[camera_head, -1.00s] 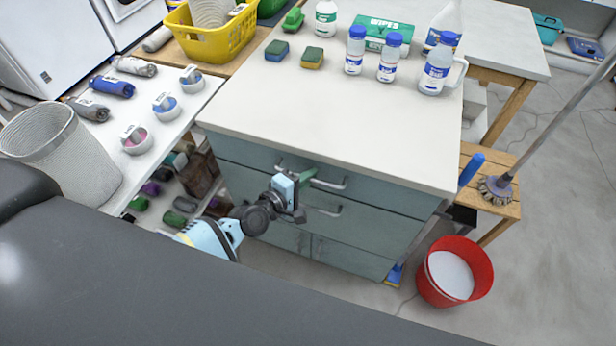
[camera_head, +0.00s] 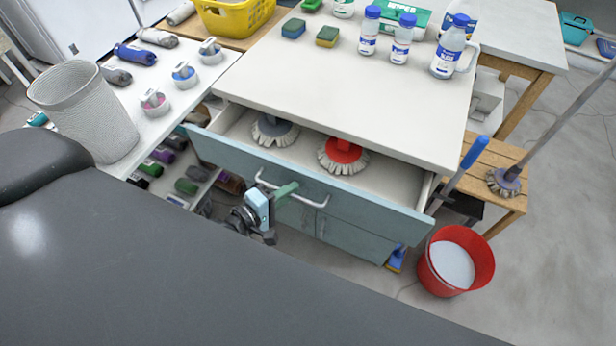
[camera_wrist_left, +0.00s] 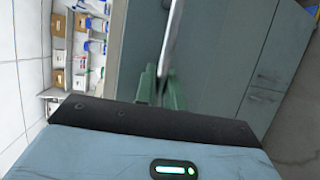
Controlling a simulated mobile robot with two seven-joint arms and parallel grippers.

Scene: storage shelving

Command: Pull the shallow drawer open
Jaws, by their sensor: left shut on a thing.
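The shallow top drawer (camera_head: 370,197) of the cabinet stands well open in the head view. A grey brush head (camera_head: 274,131) and a red brush head (camera_head: 343,155) lie inside it. Its front carries a pale bar handle (camera_head: 310,199). My left gripper (camera_head: 286,190), with green fingers, is shut on the left part of that handle. In the left wrist view the gripper (camera_wrist_left: 161,90) has its green fingers on both sides of the bar (camera_wrist_left: 168,45). My right gripper is not in view.
Bottles (camera_head: 401,40) and sponges (camera_head: 327,37) stand on the white countertop (camera_head: 350,90). A red bucket (camera_head: 480,258) and a blue-handled tool (camera_head: 474,151) are right of the drawer. A side table with a mesh bin (camera_head: 85,110) is at left.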

